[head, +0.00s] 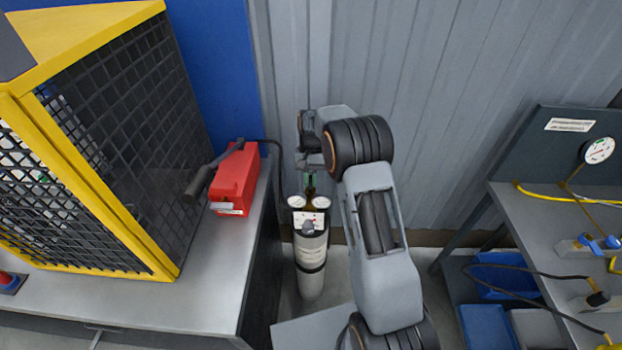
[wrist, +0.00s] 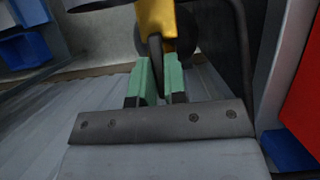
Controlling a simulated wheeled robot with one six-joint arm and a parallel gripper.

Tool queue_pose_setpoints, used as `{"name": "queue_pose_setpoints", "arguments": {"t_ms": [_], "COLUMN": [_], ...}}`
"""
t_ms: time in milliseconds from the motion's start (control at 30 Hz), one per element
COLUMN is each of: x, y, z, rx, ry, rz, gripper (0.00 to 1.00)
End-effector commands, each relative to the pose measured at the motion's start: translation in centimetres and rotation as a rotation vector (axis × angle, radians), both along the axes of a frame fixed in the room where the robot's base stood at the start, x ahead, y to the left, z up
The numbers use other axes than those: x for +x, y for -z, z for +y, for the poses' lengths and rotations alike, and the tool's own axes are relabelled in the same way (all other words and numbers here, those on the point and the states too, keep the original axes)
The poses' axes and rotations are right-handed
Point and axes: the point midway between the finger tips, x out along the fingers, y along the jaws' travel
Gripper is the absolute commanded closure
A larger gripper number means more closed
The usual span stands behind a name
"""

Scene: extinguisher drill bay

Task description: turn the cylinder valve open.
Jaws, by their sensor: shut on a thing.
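The grey-white cylinder (head: 311,265) stands upright on the floor between the bench and my arm, with two round gauges (head: 297,202) near its top. My gripper (head: 311,180) is above the gauges at the cylinder's top. In the wrist view its green fingers (wrist: 160,82) are shut on a dark, thin wheel-like part, the valve handle (wrist: 156,55). The handle is seen edge-on, beside the yellow brass valve body (wrist: 157,18). In the head view the handle is too small and covered to make out, so how far it is turned cannot be told.
A metal bench (head: 195,295) on the left carries a yellow-framed mesh cage (head: 150,110) and a red box (head: 236,183), close to the cylinder. A dark hose runs from behind the box towards the cylinder. A corrugated wall (head: 460,90) is behind; a workbench (head: 555,215) stands right.

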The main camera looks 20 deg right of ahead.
Motion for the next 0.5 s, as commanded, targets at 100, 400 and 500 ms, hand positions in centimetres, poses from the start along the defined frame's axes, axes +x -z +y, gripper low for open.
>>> {"name": "queue_pose_setpoints", "arguments": {"t_ms": [100, 400, 500], "x": [-0.08, -0.08, -0.06], "y": [0.10, 0.10, 0.07], "z": [0.02, 0.02, 0.01], "rx": [0.000, 0.000, 0.000], "ry": [-0.006, -0.006, -0.004], "rz": [0.003, 0.003, 0.002], "gripper": [1.00, 0.81, 0.71]}}
